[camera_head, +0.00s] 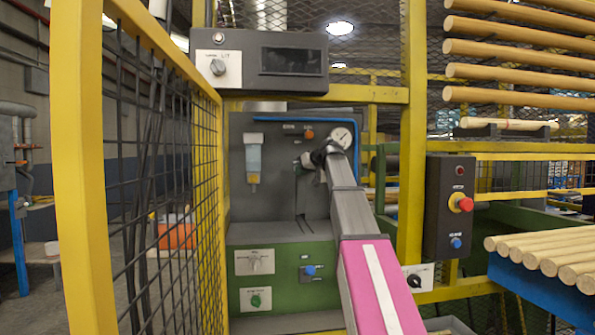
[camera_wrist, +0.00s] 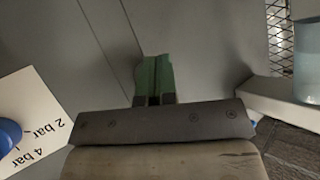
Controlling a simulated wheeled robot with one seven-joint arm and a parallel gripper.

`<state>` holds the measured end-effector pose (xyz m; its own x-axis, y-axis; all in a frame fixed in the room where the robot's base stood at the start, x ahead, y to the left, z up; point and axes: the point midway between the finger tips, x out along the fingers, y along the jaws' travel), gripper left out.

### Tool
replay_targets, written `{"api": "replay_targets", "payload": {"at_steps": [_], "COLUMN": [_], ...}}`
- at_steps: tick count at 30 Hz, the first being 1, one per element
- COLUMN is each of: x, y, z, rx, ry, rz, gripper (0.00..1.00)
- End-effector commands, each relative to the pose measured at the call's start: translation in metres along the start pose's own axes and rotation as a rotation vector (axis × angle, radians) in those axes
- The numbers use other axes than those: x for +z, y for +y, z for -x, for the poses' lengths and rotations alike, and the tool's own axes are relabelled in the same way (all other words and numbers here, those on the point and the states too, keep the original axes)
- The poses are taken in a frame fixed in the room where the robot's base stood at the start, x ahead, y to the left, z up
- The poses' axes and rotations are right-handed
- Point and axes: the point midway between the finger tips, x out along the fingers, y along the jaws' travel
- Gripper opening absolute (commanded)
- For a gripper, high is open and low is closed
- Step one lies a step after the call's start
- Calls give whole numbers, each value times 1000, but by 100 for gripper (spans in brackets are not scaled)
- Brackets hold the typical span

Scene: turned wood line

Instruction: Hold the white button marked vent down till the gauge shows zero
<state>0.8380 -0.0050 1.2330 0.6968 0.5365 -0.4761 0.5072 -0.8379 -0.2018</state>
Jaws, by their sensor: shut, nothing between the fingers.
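The round white gauge (camera_head: 342,138) is at the upper right of the grey back panel (camera_head: 285,185) in the head view. Its needle is too small to read. My gripper (camera_head: 299,163) is below and left of the gauge, in front of the panel. In the wrist view its green fingertips (camera_wrist: 154,66) are together and empty, pointing at a plain grey surface (camera_wrist: 200,45). I cannot tell whether they touch it. No white button marked vent can be made out in either view; my gripper and arm hide part of the panel.
A filter bowl (camera_head: 254,160) hangs left of my gripper. In the wrist view a label reading 2 bar and 4 bar (camera_wrist: 38,118) has a blue knob (camera_wrist: 8,135). Yellow mesh fencing (camera_head: 85,150) stands at the left.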

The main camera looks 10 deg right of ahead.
Motion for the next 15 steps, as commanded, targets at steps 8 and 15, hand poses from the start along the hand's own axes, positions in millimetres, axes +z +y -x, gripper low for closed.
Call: {"api": "replay_targets", "payload": {"at_steps": [8, 15], "x": [-4, -4], "y": [4, 4], "z": [-6, -6], "rx": [0, 0], "ry": [0, 0], "rz": [0, 0], "gripper": [0, 0]}}
